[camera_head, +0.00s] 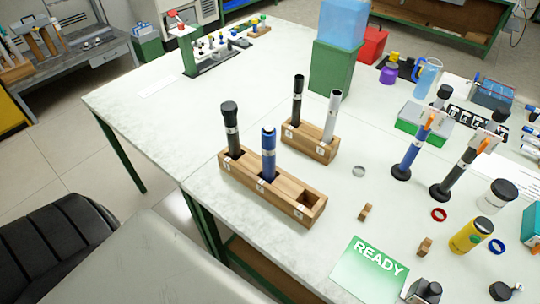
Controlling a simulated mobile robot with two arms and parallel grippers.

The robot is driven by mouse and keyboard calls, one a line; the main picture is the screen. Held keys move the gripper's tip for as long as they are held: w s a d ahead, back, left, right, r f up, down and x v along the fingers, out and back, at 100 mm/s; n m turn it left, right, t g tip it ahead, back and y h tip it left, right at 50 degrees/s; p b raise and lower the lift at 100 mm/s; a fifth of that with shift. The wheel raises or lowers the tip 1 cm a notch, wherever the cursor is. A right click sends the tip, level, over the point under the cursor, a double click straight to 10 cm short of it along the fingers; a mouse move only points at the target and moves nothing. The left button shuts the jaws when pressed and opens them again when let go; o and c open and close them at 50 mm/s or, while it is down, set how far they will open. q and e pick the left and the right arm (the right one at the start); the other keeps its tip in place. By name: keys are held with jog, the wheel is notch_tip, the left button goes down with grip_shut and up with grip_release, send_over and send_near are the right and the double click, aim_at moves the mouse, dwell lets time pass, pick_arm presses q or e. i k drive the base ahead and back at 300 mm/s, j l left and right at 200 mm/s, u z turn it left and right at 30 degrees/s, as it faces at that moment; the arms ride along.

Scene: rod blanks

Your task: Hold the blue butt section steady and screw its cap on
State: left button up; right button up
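The blue butt section (268,160) stands upright in the middle hole of a long wooden rack (285,188). A black section (231,135) with a wide black top stands in the rack's left hole, and the right hole is empty. A small dark round piece (500,291) lies at the bottom right; I cannot tell whether it is a cap. Neither of my grippers is in view.
A smaller wooden rack (310,143) behind holds a black and a silver rod. A green READY card (370,270) lies in front. To the right are rods on stands (408,150), a yellow bottle (470,236) and a metal ring (358,171).

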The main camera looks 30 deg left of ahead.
aim_at(269, 142)
jog(key=z, duration=1.1)
jog(key=u, duration=2.15)
jog(key=k+l+z, duration=0.1)
jog(key=z, duration=0.25)
jog(key=k+l+z, duration=0.15)
jog(key=z, duration=0.2)
jog(key=l+z, duration=0.2)
jog(key=z, duration=0.15)
jog(key=k, duration=0.05)
